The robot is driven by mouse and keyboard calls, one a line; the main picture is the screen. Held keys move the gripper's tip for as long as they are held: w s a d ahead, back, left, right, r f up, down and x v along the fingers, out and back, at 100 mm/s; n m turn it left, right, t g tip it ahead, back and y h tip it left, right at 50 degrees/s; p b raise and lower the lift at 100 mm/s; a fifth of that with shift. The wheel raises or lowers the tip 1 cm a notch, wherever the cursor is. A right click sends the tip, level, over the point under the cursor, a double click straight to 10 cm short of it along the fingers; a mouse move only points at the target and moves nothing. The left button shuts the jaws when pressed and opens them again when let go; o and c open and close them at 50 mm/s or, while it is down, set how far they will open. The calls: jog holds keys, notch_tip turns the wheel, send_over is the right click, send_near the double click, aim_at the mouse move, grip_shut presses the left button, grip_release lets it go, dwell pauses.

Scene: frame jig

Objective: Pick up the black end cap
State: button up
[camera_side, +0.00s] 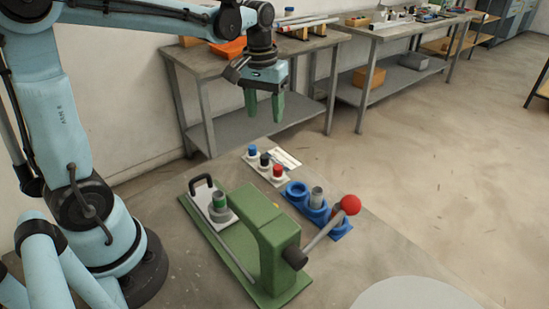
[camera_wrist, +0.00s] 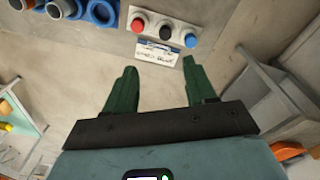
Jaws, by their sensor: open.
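The black end cap (camera_side: 265,158) sits upright in the middle of a pale rack, between a blue cap (camera_side: 252,149) and a red cap (camera_side: 278,169). In the wrist view the black end cap (camera_wrist: 165,32) is also in the middle, with the red cap (camera_wrist: 138,25) to its left and the blue cap (camera_wrist: 191,40) to its right. My gripper (camera_side: 264,106) has green fingers pointing down, spread and empty, well above the table. In the wrist view my gripper (camera_wrist: 158,66) has its fingertips short of the rack, the cap beyond them.
A printed card (camera_side: 286,158) lies beside the rack. A green press (camera_side: 270,235) has a lever with a red ball (camera_side: 350,204). Workbenches (camera_side: 215,68) stand behind.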

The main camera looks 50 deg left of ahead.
jog(key=a, duration=0.1)
send_over(265, 156)
jog(key=shift+n+g, duration=0.3)
jog(key=shift+g, duration=0.1)
jog(key=f, duration=0.7)
jog(key=shift+w+f, duration=0.25)
jog(key=shift+f, duration=0.05)
jog(key=shift+s+f, duration=0.15)
jog(key=shift+f, duration=1.2)
jog(key=shift+s+f, duration=0.1)
jog(key=shift+f, duration=1.2)
jog(key=shift+c, duration=0.4)
grip_shut()
